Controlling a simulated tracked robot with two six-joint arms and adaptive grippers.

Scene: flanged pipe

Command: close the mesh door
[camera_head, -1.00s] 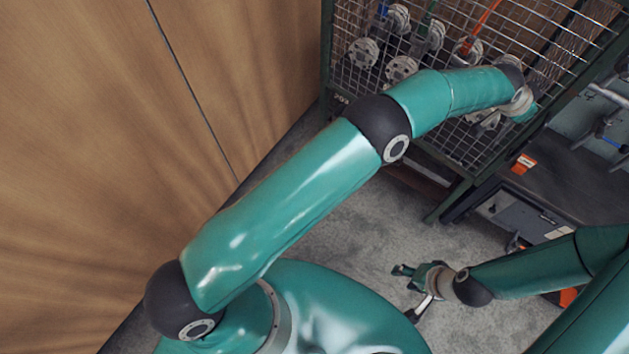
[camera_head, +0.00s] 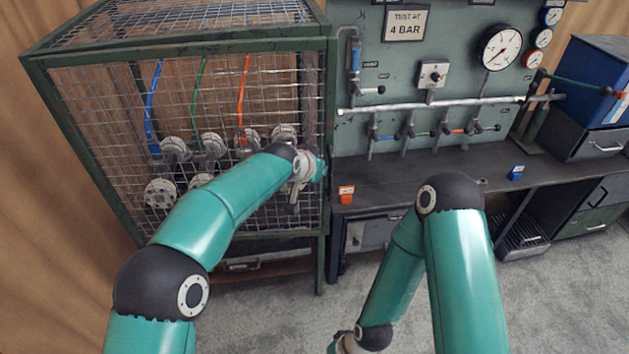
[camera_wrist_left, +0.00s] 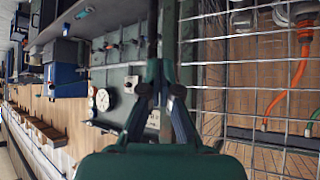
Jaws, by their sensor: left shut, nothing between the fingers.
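The mesh door (camera_head: 230,110) is the wire front of a green-framed cage; in the head view it appears in line with the cage front. I cannot tell whether it is fully closed. Its mesh also shows in the left wrist view (camera_wrist_left: 250,75), beside a green upright (camera_wrist_left: 187,45). My left gripper (camera_head: 320,168) is at the right edge of the cage front, partly hidden behind its wrist. In the left wrist view its fingers (camera_wrist_left: 163,78) are together and empty, in front of the uprights; contact is unclear.
Flanged pipe parts (camera_head: 160,193) and blue, green and orange hoses (camera_head: 243,90) are inside the cage. Right of it stands a dark bench (camera_head: 400,180) with a gauge panel (camera_head: 450,75) and small orange (camera_head: 346,194) and blue (camera_head: 516,172) blocks. Grey floor lies in front.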

